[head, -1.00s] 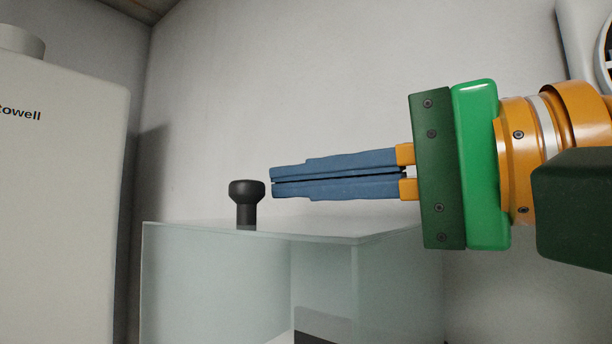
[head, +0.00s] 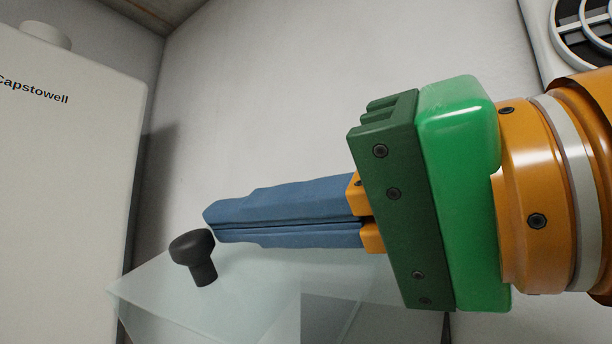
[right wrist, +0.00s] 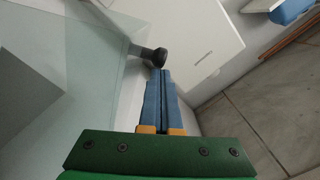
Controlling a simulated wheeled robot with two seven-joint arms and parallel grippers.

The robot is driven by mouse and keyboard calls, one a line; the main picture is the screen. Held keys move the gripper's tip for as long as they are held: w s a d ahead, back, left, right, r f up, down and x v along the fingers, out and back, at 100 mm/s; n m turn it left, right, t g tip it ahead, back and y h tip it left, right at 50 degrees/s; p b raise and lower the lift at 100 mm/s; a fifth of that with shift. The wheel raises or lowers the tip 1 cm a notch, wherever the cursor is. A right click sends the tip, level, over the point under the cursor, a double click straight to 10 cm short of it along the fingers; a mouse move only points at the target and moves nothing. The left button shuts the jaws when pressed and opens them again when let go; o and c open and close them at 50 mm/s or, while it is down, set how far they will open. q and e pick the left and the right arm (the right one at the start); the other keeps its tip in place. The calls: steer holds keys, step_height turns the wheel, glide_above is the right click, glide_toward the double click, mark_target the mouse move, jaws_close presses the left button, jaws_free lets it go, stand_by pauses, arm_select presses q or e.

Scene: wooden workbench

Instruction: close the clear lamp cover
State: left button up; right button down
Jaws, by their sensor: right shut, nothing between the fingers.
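The clear lamp cover (head: 150,292) is a translucent glass-like box. Its top face shows in the lower part of the head view and looks tilted there. A black knob (head: 193,257) stands up from it near its left end. My right gripper (head: 209,226) has blue fingers pressed together, empty, with the tips right beside the knob's upper right. In the right wrist view the fingertips (right wrist: 158,70) lie at the knob (right wrist: 155,57); I cannot tell whether they touch. The cover's pane (right wrist: 95,60) spreads to the left there. My left gripper is not in view.
A white cabinet-like box lettered "Capstowell" (head: 65,170) stands at the left, close to the cover. A grey wall (head: 340,90) is behind. A round vented fixture (head: 585,35) is at the upper right.

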steer(key=w+d+f+n+b, duration=0.1)
steer(key=f+n+b, duration=0.4)
steer(key=f+b, duration=0.3)
steer(key=w+d+f+n+b, duration=0.1)
steer(key=w+f+n+b, duration=0.1)
steer(key=f+n+b, duration=0.3)
steer(key=shift+f+h+b, duration=0.3)
steer(key=shift+f+b, duration=1.85)
steer(key=shift+f, duration=3.3)
steer(key=shift+d, duration=0.1)
